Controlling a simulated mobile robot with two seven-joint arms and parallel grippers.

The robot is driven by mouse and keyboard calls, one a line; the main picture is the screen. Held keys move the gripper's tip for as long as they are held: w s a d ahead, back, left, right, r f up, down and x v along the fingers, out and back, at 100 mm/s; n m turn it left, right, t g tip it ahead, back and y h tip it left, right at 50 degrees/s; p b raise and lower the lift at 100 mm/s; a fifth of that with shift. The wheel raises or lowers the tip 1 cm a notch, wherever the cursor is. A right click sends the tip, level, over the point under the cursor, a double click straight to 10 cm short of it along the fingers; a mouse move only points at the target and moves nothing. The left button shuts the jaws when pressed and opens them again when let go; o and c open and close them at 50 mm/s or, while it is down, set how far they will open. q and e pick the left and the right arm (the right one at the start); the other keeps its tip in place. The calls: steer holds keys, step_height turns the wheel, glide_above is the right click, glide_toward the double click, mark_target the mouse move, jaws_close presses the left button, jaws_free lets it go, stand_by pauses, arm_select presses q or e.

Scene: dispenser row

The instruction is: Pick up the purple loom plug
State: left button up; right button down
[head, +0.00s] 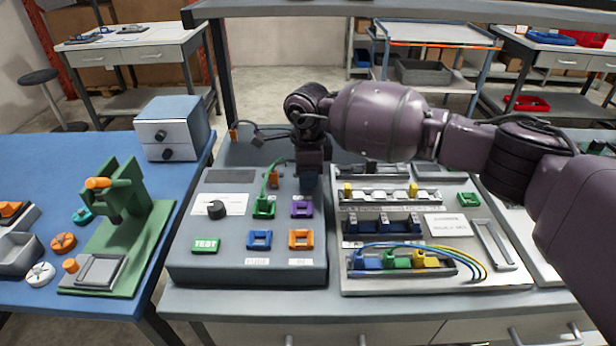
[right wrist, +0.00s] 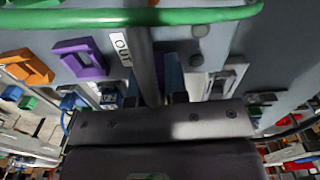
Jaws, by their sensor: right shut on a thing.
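My right gripper (head: 309,184) points down at the back of the grey test panel (head: 185,262), just behind the purple socket (head: 302,207). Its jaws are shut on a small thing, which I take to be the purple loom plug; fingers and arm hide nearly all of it. In the right wrist view the purple socket (right wrist: 80,58) shows as an empty square frame left of the fingers. A green plug (head: 263,208) with a green cable is at the panel's green socket. An orange plug (head: 273,179) stands to the left of the gripper. My left gripper is not in view.
The blue socket (head: 259,240) and orange socket (head: 301,239) are at the panel's front. A tray of coloured connectors (head: 400,262) stands close on the right. The green cable (right wrist: 150,17) passes near my right gripper. A grey two-knob box (head: 172,128) is at back left.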

step_height(320, 180, up, 20)
stand_by(0.5)
stand_by(0.4)
